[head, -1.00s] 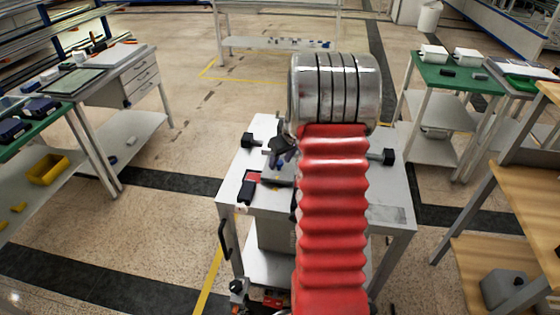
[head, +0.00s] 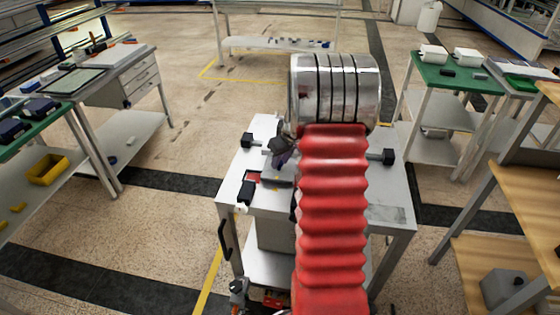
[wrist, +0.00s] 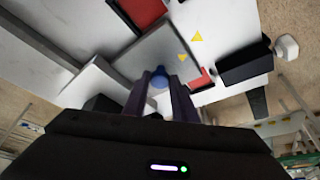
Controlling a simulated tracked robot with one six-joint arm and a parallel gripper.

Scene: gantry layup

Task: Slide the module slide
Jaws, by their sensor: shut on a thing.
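The module slide (wrist: 160,45) looks like a flat grey plate with a small blue knob (wrist: 160,77). In the wrist view, my gripper (wrist: 159,86) has its two purple fingers closed on the knob. Red surface shows beyond the plate's upper-left edge and in a smaller patch at its right. In the head view, my gripper (head: 281,157) is low over the grey cart (head: 232,190), left of my arm. The slide and knob are mostly hidden there by my gripper and arm. A small red patch (head: 252,178) shows left of the gripper.
A black block (wrist: 243,64) with a white knob sits right of the slide. Another dark block (head: 388,156) stands at the cart's right. Benches stand left and a green-topped table (head: 455,78) right. Open floor surrounds the cart.

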